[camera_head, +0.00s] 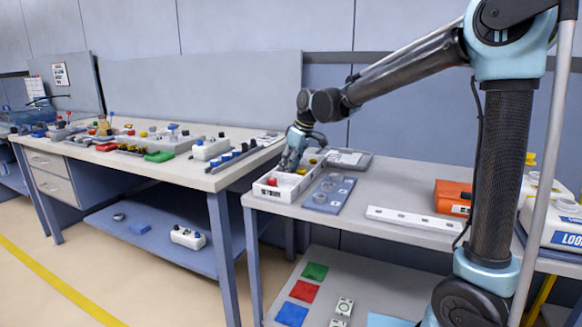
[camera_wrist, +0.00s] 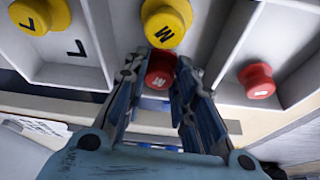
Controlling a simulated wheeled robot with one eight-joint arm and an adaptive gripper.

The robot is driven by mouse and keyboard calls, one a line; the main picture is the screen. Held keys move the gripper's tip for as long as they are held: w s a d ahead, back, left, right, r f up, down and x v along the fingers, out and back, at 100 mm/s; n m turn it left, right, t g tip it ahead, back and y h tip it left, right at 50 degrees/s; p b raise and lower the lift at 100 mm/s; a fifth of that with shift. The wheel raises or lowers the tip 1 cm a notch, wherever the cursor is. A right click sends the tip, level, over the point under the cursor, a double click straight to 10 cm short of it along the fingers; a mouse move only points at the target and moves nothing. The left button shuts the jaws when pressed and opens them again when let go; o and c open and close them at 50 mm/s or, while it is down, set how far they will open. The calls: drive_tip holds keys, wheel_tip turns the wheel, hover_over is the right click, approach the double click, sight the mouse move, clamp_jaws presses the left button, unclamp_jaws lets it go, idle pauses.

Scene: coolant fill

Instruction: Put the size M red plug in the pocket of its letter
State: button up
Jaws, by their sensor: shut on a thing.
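The red plug marked M (camera_wrist: 160,70) is between the fingers of my gripper (camera_wrist: 161,84), which is shut on it. In the wrist view it overlaps the white tray (camera_wrist: 72,76); I cannot tell whether it touches the tray. A yellow plug marked M (camera_wrist: 167,22) is right beside it, and a letter L is printed on the tray floor in the compartment to the left. In the head view my gripper (camera_head: 289,166) is over the white tray (camera_head: 273,193) and hides the held plug.
A yellow plug marked L (camera_wrist: 38,14) stands at the upper left of the wrist view. Another red plug (camera_wrist: 258,81), its letter unclear, sits at the right. Beside the tray lie a grey-blue plate with rings (camera_head: 329,194) and a white strip (camera_head: 413,220).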

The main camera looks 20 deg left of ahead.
drive_tip(key=shift+f, duration=0.1)
drive_tip(key=o, duration=0.8)
drive_tip(key=shift+o, duration=0.2)
drive_tip(key=v, duration=1.2)
drive_tip(key=shift+s+d, duration=0.1)
drive_tip(key=shift+s, duration=0.05)
